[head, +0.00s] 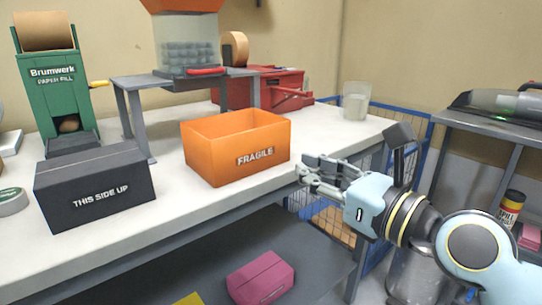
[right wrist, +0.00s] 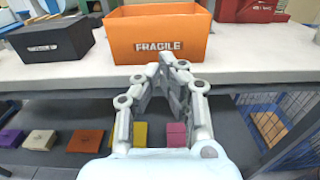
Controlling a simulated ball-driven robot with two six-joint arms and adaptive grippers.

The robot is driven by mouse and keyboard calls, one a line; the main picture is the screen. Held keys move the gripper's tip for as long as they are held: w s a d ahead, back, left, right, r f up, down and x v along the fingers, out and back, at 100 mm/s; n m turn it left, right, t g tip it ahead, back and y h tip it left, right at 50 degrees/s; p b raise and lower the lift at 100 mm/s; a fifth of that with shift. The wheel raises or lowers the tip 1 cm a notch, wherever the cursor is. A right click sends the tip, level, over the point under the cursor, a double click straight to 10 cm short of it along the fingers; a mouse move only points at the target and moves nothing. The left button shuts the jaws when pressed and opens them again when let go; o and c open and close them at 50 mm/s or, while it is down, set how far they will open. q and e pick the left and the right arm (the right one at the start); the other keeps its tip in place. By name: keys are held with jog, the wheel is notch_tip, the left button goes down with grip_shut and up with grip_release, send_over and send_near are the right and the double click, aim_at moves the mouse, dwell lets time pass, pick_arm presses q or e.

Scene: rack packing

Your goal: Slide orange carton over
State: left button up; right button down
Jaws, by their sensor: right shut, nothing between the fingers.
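The orange carton (head: 235,148) stands open-topped on the white bench top, its FRAGILE label facing the front. My right gripper (head: 303,170) is shut and empty, just right of the carton's front right corner in the head view. In the right wrist view the carton (right wrist: 158,36) stands straight beyond the fingertips (right wrist: 170,58), which overlap its lower front edge; I cannot tell whether they touch it. My left gripper does not show.
A closed black carton (head: 95,187) stands left of the orange one. A grey stand with a clear dispenser (head: 187,42) is behind it. A jar (head: 356,100) stands at the back right. The bench (head: 330,135) is clear right of the carton. Small boxes lie on the shelf below.

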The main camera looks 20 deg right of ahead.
aim_at(258, 146)
jog(key=b+x, duration=0.1)
jog(key=x, duration=0.8)
jog(key=shift+w+f+b, duration=0.15)
jog(key=shift+w+b, duration=0.15)
jog(key=shift+b, duration=0.05)
jog(key=shift+w+a, duration=0.25)
jog(key=shift+w, duration=0.15)
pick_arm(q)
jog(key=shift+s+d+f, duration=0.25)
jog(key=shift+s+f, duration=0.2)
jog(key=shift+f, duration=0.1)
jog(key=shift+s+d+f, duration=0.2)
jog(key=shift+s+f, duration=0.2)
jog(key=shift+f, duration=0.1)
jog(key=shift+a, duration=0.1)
